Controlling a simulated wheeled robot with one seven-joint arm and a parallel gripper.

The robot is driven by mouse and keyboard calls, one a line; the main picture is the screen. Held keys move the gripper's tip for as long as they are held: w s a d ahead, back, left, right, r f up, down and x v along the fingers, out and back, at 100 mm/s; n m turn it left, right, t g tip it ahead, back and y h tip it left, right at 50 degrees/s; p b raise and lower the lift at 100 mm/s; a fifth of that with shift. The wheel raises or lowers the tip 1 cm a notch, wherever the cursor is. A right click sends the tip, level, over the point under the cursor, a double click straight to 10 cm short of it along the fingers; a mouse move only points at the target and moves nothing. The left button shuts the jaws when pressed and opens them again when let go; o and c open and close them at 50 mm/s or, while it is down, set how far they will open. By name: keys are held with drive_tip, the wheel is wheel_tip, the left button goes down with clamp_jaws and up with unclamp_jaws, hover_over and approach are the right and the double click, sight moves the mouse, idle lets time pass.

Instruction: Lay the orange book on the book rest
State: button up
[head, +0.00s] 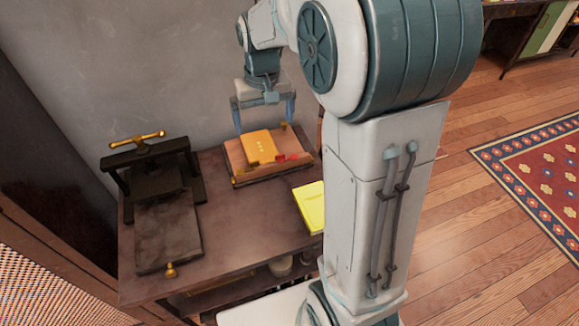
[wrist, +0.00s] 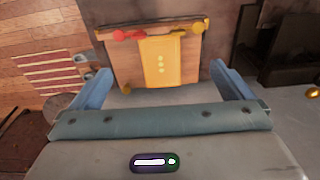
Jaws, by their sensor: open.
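The orange book (head: 258,146) lies flat on the sloping wooden book rest (head: 246,178). My gripper (head: 264,118) is open and empty above the book and rest. In the wrist view its two blue fingers are spread wide on either side of the book, apart from it.
Small red pieces (head: 287,157) lie on the rest beside the book. A yellow book (head: 312,207) lies on the dark table (head: 240,225), partly hidden by my arm. A black press (head: 165,225) with a brass handle stands at the left. The table's middle is clear.

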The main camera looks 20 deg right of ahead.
drive_tip(key=s+t, duration=0.1)
drive_tip(key=s, duration=1.8)
drive_tip(key=shift+t, duration=0.3)
drive_tip(key=shift+r, duration=0.1)
